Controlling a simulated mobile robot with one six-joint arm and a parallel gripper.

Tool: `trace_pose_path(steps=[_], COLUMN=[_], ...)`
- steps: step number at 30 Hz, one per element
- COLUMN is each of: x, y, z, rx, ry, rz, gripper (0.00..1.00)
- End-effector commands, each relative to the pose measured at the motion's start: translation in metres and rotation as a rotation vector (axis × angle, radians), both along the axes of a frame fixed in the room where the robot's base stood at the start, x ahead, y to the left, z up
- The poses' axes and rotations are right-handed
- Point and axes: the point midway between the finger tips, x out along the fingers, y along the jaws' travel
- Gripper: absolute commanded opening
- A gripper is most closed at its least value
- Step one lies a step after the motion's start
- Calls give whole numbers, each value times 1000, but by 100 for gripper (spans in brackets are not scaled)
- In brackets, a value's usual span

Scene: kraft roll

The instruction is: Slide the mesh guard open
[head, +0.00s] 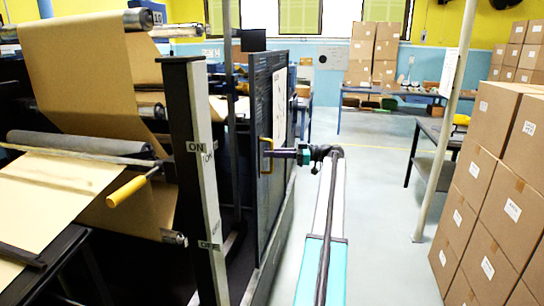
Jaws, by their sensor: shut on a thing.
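The mesh guard (270,95) is a tall dark panel at the centre, seen at a steep angle, on the side of the machine. Its yellow handle (263,161) is an upright pull on the panel's near part. My gripper (271,154) reaches in from the right and is shut on the handle. The fingertips are small at this distance. A light rail (263,272) runs along the floor edge under the guard.
Kraft paper (85,60) runs over rollers at the left. Stacked cartons (490,215) and a pale pole (446,130) stand at right.

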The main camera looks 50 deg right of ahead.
Motion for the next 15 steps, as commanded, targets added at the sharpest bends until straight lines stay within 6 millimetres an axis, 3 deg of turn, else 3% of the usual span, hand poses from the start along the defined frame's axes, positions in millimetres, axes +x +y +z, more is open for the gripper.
trace_pose_path(steps=[7, 8, 11, 15], x=[-2, -2, -4, -7], y=[-5, -5, -7, -9], z=[2, 2, 2, 1], rx=[1, 2, 1, 1], ry=[-4, -5, -4, -3], rz=[-8, -9, -11, -14], gripper=[0, 14, 31, 31])
